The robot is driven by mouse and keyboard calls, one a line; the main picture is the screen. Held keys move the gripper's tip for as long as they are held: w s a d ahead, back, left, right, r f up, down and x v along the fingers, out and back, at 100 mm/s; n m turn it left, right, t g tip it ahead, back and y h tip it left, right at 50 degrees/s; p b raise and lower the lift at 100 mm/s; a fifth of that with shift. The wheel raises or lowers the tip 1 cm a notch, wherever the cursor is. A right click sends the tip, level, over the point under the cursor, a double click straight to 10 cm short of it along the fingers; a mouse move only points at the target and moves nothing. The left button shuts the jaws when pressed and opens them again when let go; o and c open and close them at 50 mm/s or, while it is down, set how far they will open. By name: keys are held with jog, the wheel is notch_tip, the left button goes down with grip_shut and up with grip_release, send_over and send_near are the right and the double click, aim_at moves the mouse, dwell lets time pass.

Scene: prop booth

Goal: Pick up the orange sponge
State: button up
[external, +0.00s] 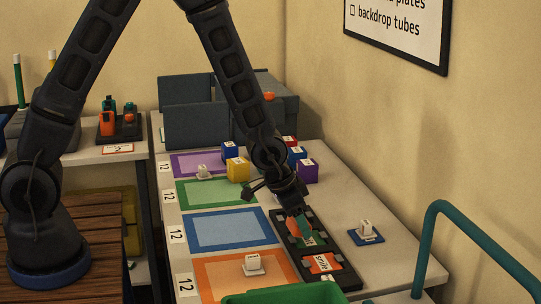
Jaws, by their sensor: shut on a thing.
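My gripper (297,216) points down over the upper compartment of a dark tray (345,283) on the table at right of centre. It is shut on a small orange piece that I take for the orange sponge (291,227), which shows just under the fingers. The fingers hide part of it, and I cannot tell whether it still touches the tray. A green piece with a white label (312,240) lies beside it. An orange-red piece with a white label (322,263) lies in the lower compartment.
Coloured mats, including a blue one (226,229), lie left of the tray. Several coloured cubes (238,169) stand behind the gripper. A blue pad with a white tag (366,232) lies to the right. A green bin (285,294) and a teal rail (428,225) are in front.

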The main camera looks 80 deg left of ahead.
jog(key=shift+w+r+t, duration=0.95)
jog(key=shift+r+t, duration=0.45)
jog(key=shift+r, duration=7.45)
notch_tip(320, 180, down, 20)
jog(key=shift+r, duration=0.1)
jog(key=shift+f, duration=0.2)
